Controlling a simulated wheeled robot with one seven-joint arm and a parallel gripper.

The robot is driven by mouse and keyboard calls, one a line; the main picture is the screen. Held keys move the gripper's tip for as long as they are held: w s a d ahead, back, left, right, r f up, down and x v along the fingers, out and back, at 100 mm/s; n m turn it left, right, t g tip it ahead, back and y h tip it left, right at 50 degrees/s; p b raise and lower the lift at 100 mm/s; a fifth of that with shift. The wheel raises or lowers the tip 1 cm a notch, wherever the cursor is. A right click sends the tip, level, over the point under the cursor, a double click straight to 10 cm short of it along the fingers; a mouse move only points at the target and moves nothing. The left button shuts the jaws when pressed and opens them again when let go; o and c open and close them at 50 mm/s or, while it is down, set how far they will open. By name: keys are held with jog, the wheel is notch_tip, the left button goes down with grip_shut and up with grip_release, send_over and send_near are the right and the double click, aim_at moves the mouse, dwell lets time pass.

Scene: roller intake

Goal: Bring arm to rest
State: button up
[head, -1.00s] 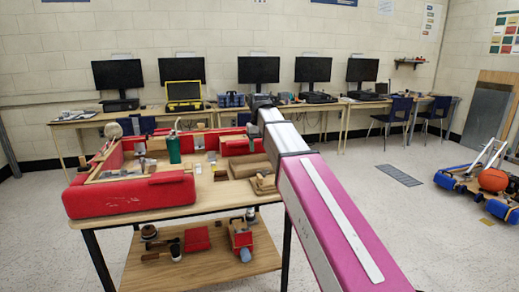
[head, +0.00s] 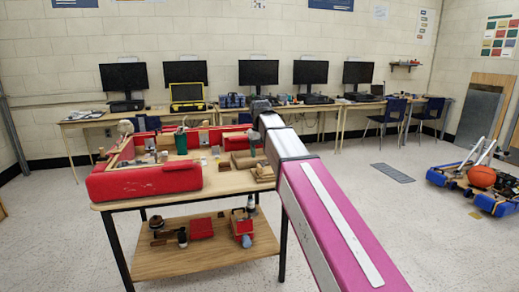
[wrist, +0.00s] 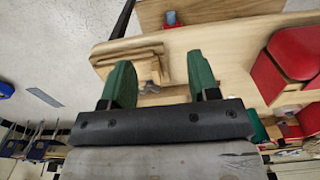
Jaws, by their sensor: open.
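My gripper shows in the wrist view (wrist: 160,85) with its two green fingers spread apart and nothing between them. Beneath and beyond the fingers is the wooden table top (wrist: 215,45), with stacked wooden pieces (wrist: 130,58) near its edge by the left finger. In the head view my pink and silver arm reaches forward past the right side of the workbench (head: 232,190). The gripper's fingers cannot be made out there.
Red padded bumpers (head: 145,182) and a green cylinder (head: 181,142) stand on the workbench. Its lower shelf (head: 190,258) holds several parts. Desks with monitors (head: 258,74) line the back wall. A blue-bumpered robot (head: 478,183) sits on the floor at right. Open floor lies between.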

jog(key=s+d+f+m, duration=0.1)
jog(key=s+d+f, duration=0.5)
jog(key=f, duration=0.6)
jog(key=s+d+f+m, duration=0.1)
jog(key=s+d+f, duration=0.5)
jog(key=f, duration=0.6)
jog(key=s+d+f+m, duration=0.1)
jog(key=s+d+f, duration=0.5)
jog(key=f, duration=0.6)
jog(key=shift+s+d+f, duration=0.25)
jog(key=shift+s+f, duration=0.05)
jog(key=shift+f, duration=0.1)
